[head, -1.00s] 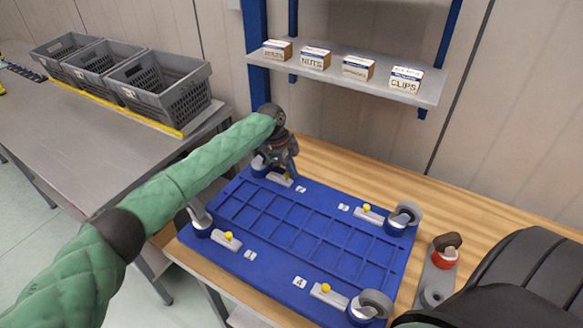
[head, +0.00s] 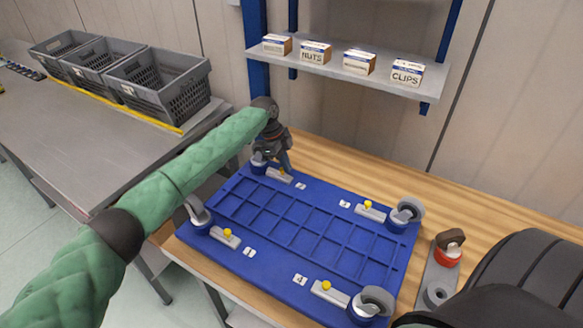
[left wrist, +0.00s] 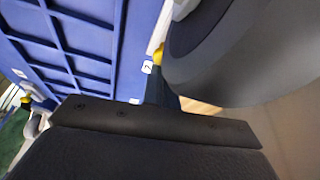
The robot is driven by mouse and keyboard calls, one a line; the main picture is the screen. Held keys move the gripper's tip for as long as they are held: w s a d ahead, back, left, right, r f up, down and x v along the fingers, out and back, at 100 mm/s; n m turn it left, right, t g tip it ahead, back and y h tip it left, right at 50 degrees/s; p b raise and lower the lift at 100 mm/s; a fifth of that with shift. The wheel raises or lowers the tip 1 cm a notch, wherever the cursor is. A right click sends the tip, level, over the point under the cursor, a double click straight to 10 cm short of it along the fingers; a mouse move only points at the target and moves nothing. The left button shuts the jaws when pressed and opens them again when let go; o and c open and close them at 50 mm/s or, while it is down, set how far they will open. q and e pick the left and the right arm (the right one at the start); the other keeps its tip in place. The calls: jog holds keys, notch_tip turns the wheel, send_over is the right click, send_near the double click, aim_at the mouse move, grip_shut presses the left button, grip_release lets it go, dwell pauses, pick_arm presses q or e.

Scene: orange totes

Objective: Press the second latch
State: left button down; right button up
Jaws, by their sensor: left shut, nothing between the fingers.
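A blue dolly (head: 275,247) lies upside down on the wooden bench, with a caster and a grey latch with a yellow knob near each corner. The second latch (head: 278,176) is at the far left corner. Its yellow knob also shows in the left wrist view (left wrist: 158,55), near a label reading 2 (left wrist: 147,67). My left gripper (head: 286,170) is shut and empty, pointing down right at this latch's knob. I cannot tell whether it touches it. In the left wrist view the finger (left wrist: 161,92) is just below the knob in the picture. My right gripper is out of view.
The far left caster (head: 260,160) stands close beside my left gripper and fills the upper right of the left wrist view. A loose grey bracket with a red-ringed caster (head: 447,254) lies right of the dolly. A shelf (head: 345,72) with small boxes hangs behind.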

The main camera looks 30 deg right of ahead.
pick_arm(q)
jog(key=shift+s+d+r+p, duration=0.25)
jog(key=shift+s+d, duration=0.4)
jog(key=shift+s, duration=0.15)
jog(key=shift+s+d+r+p, duration=0.2)
jog(key=shift+s+d, duration=0.4)
jog(key=shift+s, duration=0.15)
jog(key=shift+w+r, duration=0.1)
jog(key=shift+w, duration=0.1)
jog(key=shift+a+r+b, duration=0.1)
jog(key=shift+r+b, duration=0.2)
jog(key=shift+b, duration=0.1)
jog(key=shift+w+a+r, duration=0.1)
jog(key=shift+w+r, duration=0.1)
jog(key=shift+r, duration=0.1)
jog(key=b+v, duration=0.3)
jog(key=v, duration=0.5)
jog(key=shift+r+b, duration=0.2)
jog(key=shift+b, duration=0.15)
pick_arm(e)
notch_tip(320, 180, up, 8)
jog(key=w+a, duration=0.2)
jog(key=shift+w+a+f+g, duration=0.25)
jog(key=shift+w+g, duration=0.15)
pick_arm(q)
jog(key=shift+s, duration=0.1)
